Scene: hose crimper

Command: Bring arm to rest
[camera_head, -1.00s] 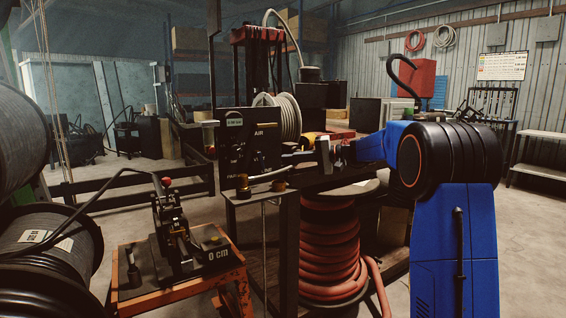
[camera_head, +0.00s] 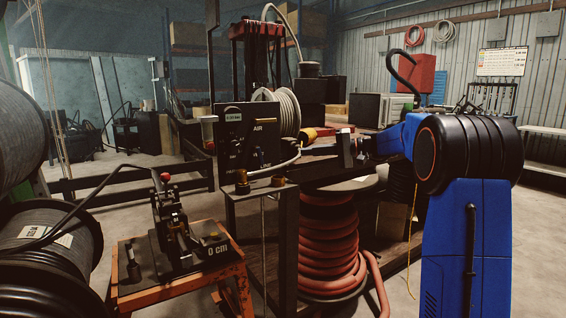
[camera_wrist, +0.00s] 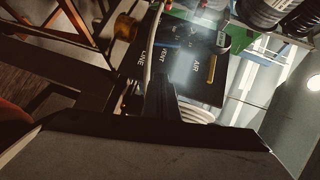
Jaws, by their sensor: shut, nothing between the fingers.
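My blue arm (camera_head: 465,240) stands at the right in the head view, its forearm reaching left from the large black joint. My gripper (camera_head: 320,149) is at the end of it, small and dark, pointing left toward the black air panel (camera_head: 240,150). The gripper appears shut and empty, with a gap between it and the panel. In the wrist view, the dark fingers of my gripper (camera_wrist: 165,100) lie together, and the panel (camera_wrist: 185,60) with AIR, VENT and LINE labels shows beyond them, turned on its side.
A hose reel with red hose (camera_head: 328,245) stands below the bench. An orange stand (camera_head: 180,285) carries a lever tool marked 0 cm (camera_head: 175,230). Large black hose spools (camera_head: 45,240) fill the left edge. A white hose coil (camera_head: 285,112) sits behind the panel. Floor at far right is clear.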

